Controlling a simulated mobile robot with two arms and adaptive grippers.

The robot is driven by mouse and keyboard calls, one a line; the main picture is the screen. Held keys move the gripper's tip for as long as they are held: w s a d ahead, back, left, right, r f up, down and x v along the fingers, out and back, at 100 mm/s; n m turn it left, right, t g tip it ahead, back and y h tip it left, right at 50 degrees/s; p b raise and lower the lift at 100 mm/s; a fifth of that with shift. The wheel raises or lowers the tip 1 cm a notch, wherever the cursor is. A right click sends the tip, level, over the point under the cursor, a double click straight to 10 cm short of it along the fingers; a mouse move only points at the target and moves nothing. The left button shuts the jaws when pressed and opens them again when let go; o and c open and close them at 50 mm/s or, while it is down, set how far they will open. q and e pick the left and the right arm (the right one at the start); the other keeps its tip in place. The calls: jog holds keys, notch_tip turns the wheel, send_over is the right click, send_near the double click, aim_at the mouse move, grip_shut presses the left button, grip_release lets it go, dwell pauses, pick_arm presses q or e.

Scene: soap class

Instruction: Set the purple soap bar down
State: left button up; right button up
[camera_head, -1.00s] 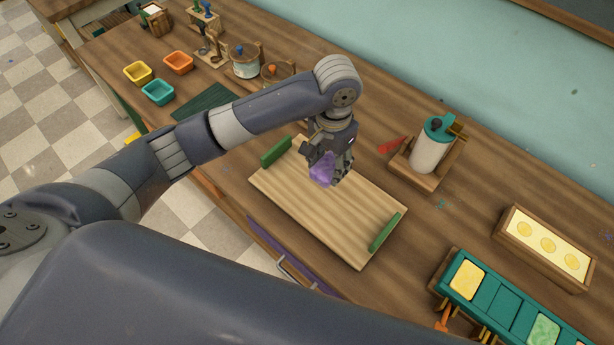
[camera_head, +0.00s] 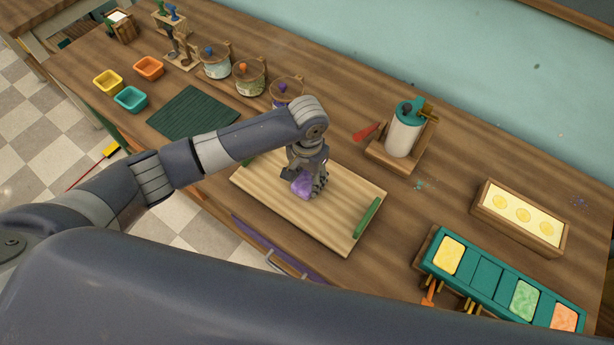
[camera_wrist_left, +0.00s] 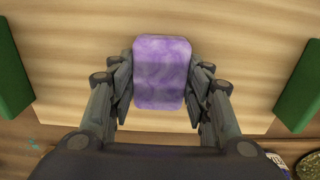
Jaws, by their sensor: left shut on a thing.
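The purple soap bar (camera_head: 302,186) is between the fingers of my left gripper (camera_head: 304,182), over the pale wooden board (camera_head: 335,222) with green end handles. In the left wrist view the soap bar (camera_wrist_left: 162,72) is marbled purple, with a finger of my left gripper (camera_wrist_left: 160,85) pressed against each side. The board (camera_wrist_left: 230,30) fills the background there between its two green handles. I cannot tell whether the soap touches the board or hangs just above it. My right gripper is not in view.
A teal tray (camera_head: 478,272) with yellow, green and orange bars is at the lower right. A yellow mold (camera_head: 520,215) and a bottle in a wooden stand (camera_head: 402,135) lie right of the board. Jars (camera_head: 250,78) and a dark green mat (camera_head: 193,112) are beyond the arm.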

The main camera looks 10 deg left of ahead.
aim_at(307, 181)
pick_arm(q)
jog(key=shift+f, duration=0.1)
jog(key=o, duration=1.1)
notch_tip(307, 181, up, 12)
jog(key=shift+r+b, duration=0.15)
jog(key=shift+b, duration=0.4)
